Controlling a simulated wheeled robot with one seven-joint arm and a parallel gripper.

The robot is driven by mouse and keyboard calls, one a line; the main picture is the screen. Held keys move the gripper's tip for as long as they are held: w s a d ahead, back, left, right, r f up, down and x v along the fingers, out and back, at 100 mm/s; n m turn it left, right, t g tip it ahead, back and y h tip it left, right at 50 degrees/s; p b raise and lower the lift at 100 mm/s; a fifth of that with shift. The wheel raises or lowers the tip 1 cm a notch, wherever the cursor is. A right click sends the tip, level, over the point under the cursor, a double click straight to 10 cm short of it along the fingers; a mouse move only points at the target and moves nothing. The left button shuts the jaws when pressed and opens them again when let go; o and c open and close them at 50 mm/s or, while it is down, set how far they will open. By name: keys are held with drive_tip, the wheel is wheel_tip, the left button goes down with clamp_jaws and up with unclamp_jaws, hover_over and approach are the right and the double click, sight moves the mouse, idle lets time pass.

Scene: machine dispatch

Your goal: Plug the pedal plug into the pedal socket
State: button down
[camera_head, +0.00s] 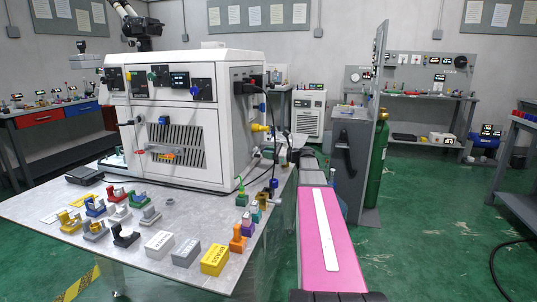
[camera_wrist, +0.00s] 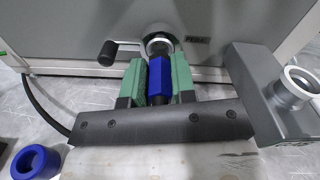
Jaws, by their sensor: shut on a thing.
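My gripper (camera_wrist: 159,80) is shut on the blue pedal plug (camera_wrist: 159,78), with a green fingertip on each side. The plug points at the white machine's panel (camera_wrist: 215,50). In the head view my arm reaches beside the right side of the machine (camera_head: 165,135), and the gripper is too small to make out clearly.
A black-knobbed lever (camera_wrist: 108,53) sticks out left of the plug. A black cable (camera_wrist: 42,108) curves at the left. A blue ring (camera_wrist: 36,161) lies on the grey tabletop (camera_head: 75,235). Several coloured holders and a yellow block (camera_head: 215,260) stand on the table's front.

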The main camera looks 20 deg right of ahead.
drive_tip(key=shift+x, duration=0.8)
drive_tip(key=c, duration=0.9)
unclamp_jaws()
drive_tip(key=shift+o, duration=0.2)
drive_tip(key=shift+v, duration=1.75)
